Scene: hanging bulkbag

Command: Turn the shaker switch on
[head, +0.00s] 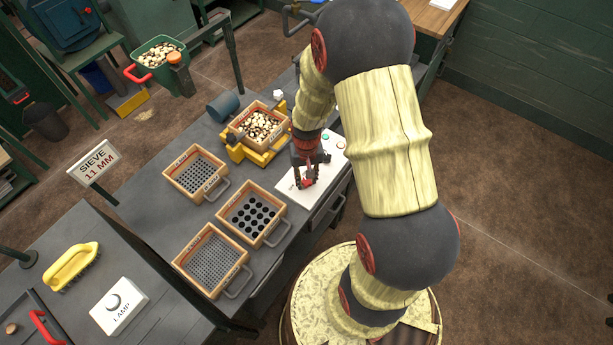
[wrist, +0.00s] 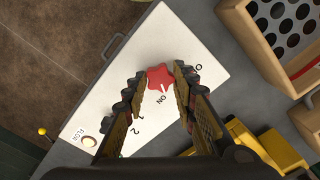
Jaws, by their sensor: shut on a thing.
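The shaker switch is a red star-shaped knob (wrist: 159,76) on a white panel (wrist: 185,35), between my fingertips in the wrist view. A white mark on the knob points toward the printed "ON"; an "O" is printed off to its right. My gripper (wrist: 159,82) is shut on the knob, one finger on each side. In the head view my gripper (head: 304,184) is down over the white panel (head: 328,166) at the bench's right side, largely hiding the knob. The shaker (head: 235,152) is a yellow frame holding a wooden sieve with pale and brown pieces.
Three empty wooden sieves (head: 196,173), (head: 252,214), (head: 211,260) lie on the bench left of the panel. A round button by the label "FLOW" (wrist: 88,141) is on the panel. A yellow brush (head: 71,266) and a lamp switch box (head: 119,306) are on the nearer bench.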

